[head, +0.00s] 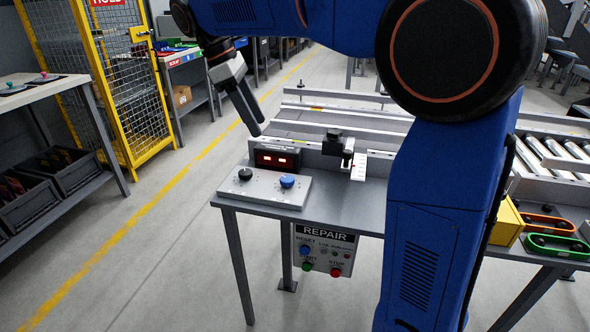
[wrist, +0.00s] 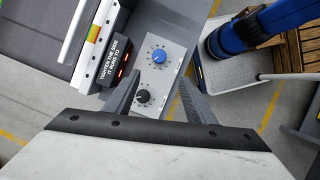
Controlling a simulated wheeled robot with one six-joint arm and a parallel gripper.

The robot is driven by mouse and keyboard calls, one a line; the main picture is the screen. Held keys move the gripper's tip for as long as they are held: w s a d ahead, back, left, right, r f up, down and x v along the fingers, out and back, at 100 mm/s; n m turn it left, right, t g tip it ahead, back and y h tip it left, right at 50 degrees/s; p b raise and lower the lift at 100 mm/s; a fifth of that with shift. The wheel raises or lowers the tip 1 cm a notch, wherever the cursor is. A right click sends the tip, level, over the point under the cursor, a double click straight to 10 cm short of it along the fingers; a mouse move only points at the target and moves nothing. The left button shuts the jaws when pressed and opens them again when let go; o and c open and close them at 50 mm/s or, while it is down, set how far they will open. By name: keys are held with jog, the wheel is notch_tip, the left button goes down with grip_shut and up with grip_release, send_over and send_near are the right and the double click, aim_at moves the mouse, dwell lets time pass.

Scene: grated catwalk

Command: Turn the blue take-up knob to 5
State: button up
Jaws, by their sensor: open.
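The blue take-up knob (head: 287,181) stands on the right of a light grey panel (head: 262,197) at the table's near corner. In the wrist view the blue knob (wrist: 159,55) has a ring of dial marks; its setting is too small to read. A black knob (head: 245,174) is on the same panel and shows nearer the gripper in the wrist view (wrist: 142,96). My gripper (head: 250,115) is above and behind the panel in the head view, open and empty. In the wrist view its fingers (wrist: 161,88) are spread, with the panel beyond them; it touches neither knob.
A dark box with red displays (head: 277,160) stands right behind the knobs. A black-topped fixture with a white scale (head: 358,167) is to the right. A REPAIR button box (head: 324,250) hangs below the table edge. Behind is the conveyor belt (head: 330,117).

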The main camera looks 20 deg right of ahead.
aim_at(287, 178)
jog(key=x, duration=1.7)
jog(key=shift+w+d+f, duration=0.1)
jog(key=shift+f, duration=0.05)
jog(key=shift+c, duration=0.6)
jog(key=c, duration=0.9)
